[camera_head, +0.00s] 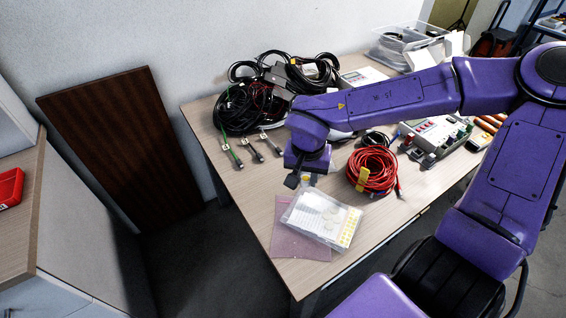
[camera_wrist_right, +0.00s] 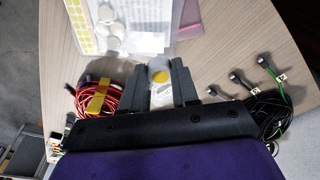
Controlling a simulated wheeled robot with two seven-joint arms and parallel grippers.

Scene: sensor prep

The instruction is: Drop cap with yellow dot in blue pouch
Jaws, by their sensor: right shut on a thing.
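My right gripper (camera_head: 299,181) is shut on a small pale cap with a yellow dot (camera_wrist_right: 160,77), which sits between its fingers in the wrist view. In the head view the gripper hangs just behind the far left corner of a clear plastic pouch (camera_head: 300,208). The pouch also shows in the wrist view (camera_wrist_right: 150,42), ahead of the fingers. White round caps (camera_wrist_right: 113,30) and a sheet of yellow dots (camera_wrist_right: 86,30) show in or under it. No plainly blue pouch shows; I cannot tell whether this is it. My left gripper is out of view.
A pinkish sheet (camera_head: 297,246) lies partly under the pouch near the table's front edge. A red cable coil (camera_head: 372,170) lies right of the gripper. Black cables (camera_head: 243,108) and several small connectors (camera_head: 251,150) lie behind and left. A clear bin (camera_head: 405,45) stands at the back.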

